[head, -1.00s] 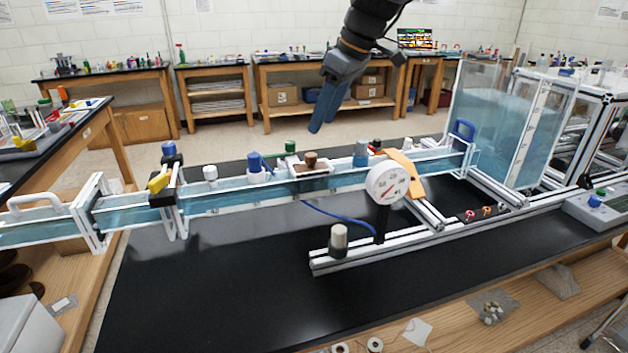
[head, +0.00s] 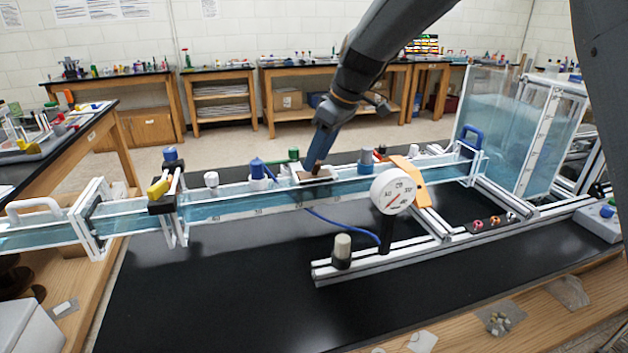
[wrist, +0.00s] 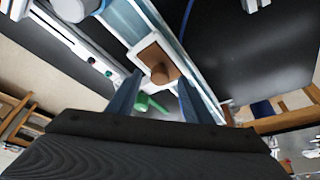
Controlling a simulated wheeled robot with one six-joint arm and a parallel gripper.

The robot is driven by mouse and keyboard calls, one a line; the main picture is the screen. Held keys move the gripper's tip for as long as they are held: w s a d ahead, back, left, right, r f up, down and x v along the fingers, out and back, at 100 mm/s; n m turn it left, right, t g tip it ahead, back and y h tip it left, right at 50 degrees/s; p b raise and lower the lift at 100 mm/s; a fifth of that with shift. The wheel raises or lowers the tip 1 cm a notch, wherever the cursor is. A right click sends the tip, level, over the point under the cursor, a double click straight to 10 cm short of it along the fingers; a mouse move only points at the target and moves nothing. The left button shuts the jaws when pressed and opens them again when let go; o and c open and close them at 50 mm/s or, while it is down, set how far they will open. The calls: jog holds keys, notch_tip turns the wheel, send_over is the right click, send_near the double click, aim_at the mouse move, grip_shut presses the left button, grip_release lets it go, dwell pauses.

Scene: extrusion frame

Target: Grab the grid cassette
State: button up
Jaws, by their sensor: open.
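The brown plate with a round brown knob, which I take to be the grid cassette (wrist: 161,70), sits in a white frame on top of the clear water channel. In the head view the cassette (head: 305,175) is partly hidden by my fingers. My gripper (head: 314,170) is above it, pointing down, with its blue fingertips close to the knob. In the wrist view my gripper (wrist: 160,80) is open, with the knob showing between the fingertips. I cannot tell whether either finger touches it.
A blue-capped fitting (head: 258,175) stands left of the cassette and a grey-blue cylinder (head: 366,160) right of it. A round dial gauge (head: 392,192) and an orange bracket (head: 410,180) are nearer the front right.

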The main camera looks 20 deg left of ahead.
jog(key=shift+a+f, duration=0.15)
jog(key=shift+f, duration=0.25)
jog(key=shift+c, duration=0.3)
grip_shut()
jog(key=shift+w+r, duration=0.1)
